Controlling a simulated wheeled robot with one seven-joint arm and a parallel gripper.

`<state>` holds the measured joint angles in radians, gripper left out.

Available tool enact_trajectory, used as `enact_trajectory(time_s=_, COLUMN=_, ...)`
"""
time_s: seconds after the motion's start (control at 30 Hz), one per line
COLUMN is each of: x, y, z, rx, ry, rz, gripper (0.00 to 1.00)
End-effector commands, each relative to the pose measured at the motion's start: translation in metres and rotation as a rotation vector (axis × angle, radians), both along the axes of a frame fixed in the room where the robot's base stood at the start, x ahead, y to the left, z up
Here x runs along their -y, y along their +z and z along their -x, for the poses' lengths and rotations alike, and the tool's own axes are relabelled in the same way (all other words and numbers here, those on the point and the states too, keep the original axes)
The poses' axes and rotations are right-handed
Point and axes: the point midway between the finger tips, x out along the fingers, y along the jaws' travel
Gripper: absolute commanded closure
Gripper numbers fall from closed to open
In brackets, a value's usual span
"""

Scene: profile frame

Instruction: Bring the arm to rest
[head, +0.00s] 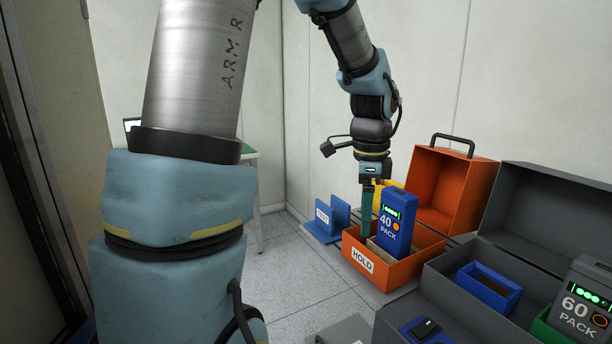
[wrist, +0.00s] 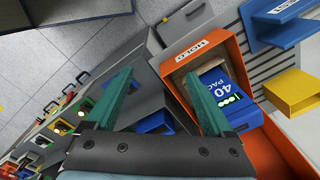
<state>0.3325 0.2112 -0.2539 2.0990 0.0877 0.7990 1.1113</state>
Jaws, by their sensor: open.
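My gripper (head: 367,212) hangs pointing down over the orange HOLD box (head: 402,276), just left of the blue 40 PACK (head: 393,228). In the wrist view, the two green fingers of my gripper (wrist: 159,76) are spread apart with nothing held between them. The 40 PACK (wrist: 222,88) stands in the HOLD box, beyond the right finger and outside the jaws. Whether that finger touches the box or pack cannot be told. My arm is raised and bent, reaching forward to the box.
The orange box's lid (head: 452,190) stands open behind. A blue TEST holder (head: 326,222) and a yellow holder (head: 390,185) are close by. At right, an open grey case (head: 455,290) adjoins a grey 60 PACK (head: 583,305). Floor (head: 290,275) is clear left of the boxes.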

Motion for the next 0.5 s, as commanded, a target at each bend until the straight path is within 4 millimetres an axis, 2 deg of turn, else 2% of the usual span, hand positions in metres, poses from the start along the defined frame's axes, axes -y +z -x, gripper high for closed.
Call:
enact_trajectory(time_s=0.03, x=-0.019, y=-0.005, z=0.001, rx=0.004, ry=0.122, rz=0.004, gripper=0.14)
enact_trajectory(time_s=0.17, x=-0.075, y=-0.020, z=0.008, rx=0.019, ry=0.559, rz=0.033, gripper=0.14)
enact_trajectory(time_s=0.2, x=-0.094, y=-0.026, z=0.013, rx=0.024, ry=0.713, rz=0.045, gripper=0.14)
enact_trajectory(time_s=0.3, x=-0.134, y=-0.037, z=0.027, rx=0.035, ry=1.067, rz=0.079, gripper=0.14)
enact_trajectory(time_s=0.4, x=-0.162, y=-0.046, z=0.042, rx=0.043, ry=1.344, rz=0.111, gripper=0.14)
enact_trajectory(time_s=0.5, x=-0.179, y=-0.051, z=0.052, rx=0.047, ry=1.531, rz=0.133, gripper=0.14)
